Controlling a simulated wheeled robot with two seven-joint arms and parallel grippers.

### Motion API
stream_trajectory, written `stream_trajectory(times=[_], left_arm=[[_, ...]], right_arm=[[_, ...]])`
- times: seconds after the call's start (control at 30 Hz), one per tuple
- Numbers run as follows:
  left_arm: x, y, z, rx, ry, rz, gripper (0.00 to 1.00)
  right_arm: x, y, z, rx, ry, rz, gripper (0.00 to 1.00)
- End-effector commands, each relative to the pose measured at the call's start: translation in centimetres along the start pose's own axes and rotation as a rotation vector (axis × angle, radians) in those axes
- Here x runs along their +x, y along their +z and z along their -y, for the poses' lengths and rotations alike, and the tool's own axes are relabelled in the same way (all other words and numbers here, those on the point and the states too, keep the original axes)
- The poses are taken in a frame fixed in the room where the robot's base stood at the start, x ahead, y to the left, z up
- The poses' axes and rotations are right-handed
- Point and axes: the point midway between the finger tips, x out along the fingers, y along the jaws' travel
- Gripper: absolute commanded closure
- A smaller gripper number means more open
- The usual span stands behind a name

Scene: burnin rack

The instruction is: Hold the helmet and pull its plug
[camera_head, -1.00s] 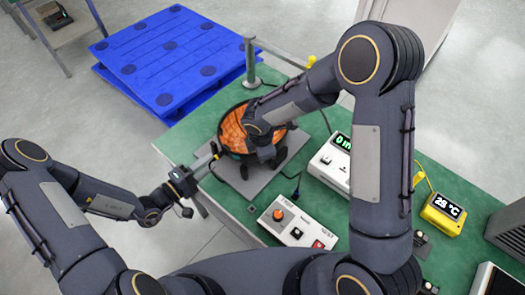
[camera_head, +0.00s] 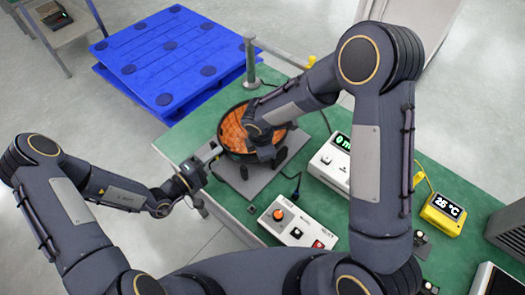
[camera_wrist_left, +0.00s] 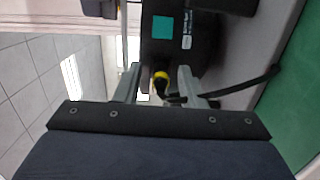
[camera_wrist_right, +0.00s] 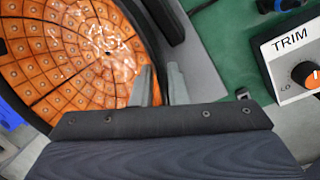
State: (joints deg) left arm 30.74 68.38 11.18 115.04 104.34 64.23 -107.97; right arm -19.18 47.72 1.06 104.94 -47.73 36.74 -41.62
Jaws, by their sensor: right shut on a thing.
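The helmet (camera_head: 232,128), a dark bowl lined with orange tiles, sits on a grey plate at the left of the green bench. In the right wrist view its orange inside (camera_wrist_right: 70,50) fills the left. My right gripper (camera_wrist_right: 160,80) is shut on the helmet's black rim; in the head view its arm hides its fingers. My left gripper (camera_head: 213,153) is at the helmet's near left side. In the left wrist view the black plug with a yellow ring (camera_wrist_left: 160,82) lies between its spread fingers (camera_wrist_left: 158,80), with a black cable going right.
A grey control box with an orange knob (camera_head: 290,222) stands near the front edge. A green-digit meter (camera_head: 333,165) and a yellow temperature display (camera_head: 443,212) stand to the right. Blue pallets (camera_head: 170,60) lie on the floor.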

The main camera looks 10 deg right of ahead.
Motion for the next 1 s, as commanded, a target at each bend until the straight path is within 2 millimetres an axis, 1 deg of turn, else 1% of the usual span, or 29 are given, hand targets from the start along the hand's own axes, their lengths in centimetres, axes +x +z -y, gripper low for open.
stream_trajectory(times=[0.03, 0.53, 0.8, 1.0], left_arm=[[0.00, 0.00, 0.07, 0.000, 0.000, 0.000, 0.64], [0.00, 0.00, 0.07, 0.000, 0.000, 0.000, 0.64], [0.00, 0.00, 0.07, 0.000, 0.000, 0.000, 0.99], [0.00, 0.00, 0.06, 0.000, 0.000, 0.000, 1.00]], right_arm=[[0.16, 0.32, 0.13, 0.008, -0.006, 0.006, 1.00], [0.16, 0.34, 0.13, 0.008, -0.006, 0.007, 1.00], [0.16, 0.35, 0.13, 0.008, -0.006, 0.007, 1.00], [0.16, 0.35, 0.13, 0.008, -0.006, 0.007, 1.00]])
